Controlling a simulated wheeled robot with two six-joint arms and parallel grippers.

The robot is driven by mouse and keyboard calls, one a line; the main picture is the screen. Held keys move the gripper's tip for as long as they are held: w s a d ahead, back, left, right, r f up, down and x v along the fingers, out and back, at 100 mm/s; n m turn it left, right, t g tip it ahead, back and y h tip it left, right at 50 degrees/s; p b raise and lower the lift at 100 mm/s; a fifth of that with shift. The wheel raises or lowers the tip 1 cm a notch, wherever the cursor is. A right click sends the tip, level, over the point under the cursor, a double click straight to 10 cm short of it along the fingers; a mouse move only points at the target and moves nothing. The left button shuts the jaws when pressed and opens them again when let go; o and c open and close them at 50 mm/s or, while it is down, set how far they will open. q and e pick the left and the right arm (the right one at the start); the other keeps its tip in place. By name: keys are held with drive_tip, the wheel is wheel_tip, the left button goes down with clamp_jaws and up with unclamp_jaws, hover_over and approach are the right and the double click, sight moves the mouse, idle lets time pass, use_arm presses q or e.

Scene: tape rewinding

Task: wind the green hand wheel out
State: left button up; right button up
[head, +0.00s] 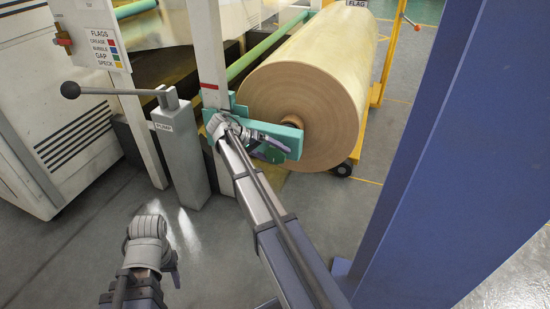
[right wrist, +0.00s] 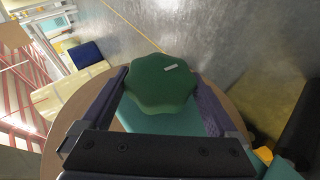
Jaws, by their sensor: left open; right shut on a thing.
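The green hand wheel (right wrist: 160,82) fills the middle of the right wrist view, lobed, with a small pale mark on its face. My right gripper (right wrist: 160,100) has one finger on each side of the wheel and is shut on it. In the head view the right gripper (head: 278,147) is at the teal bracket (head: 292,134) in front of the big roll's end; the wheel is hidden or too small to tell there. My left gripper (head: 174,272) is low at the left of the head view, away from the wheel, open and empty.
The large tan roll (head: 318,75) lies behind the bracket, with a yellow wheeled frame (head: 386,60) at its right. A grey pump post (head: 180,145) with a black-knobbed lever (head: 90,90) stands left. A blue column (head: 440,170) fills the right. Floor is clear around the left gripper.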

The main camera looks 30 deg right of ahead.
idle(0.3)
drive_tip(key=o, duration=1)
drive_tip(key=shift+a, duration=0.1)
drive_tip(key=shift+w+a+r+p, duration=0.25)
drive_tip(key=shift+a+r+p, duration=0.15)
drive_tip(key=shift+r, duration=0.1)
drive_tip(key=p+v, duration=0.3)
drive_tip(key=v, duration=0.3)
drive_tip(key=shift+a, duration=0.3)
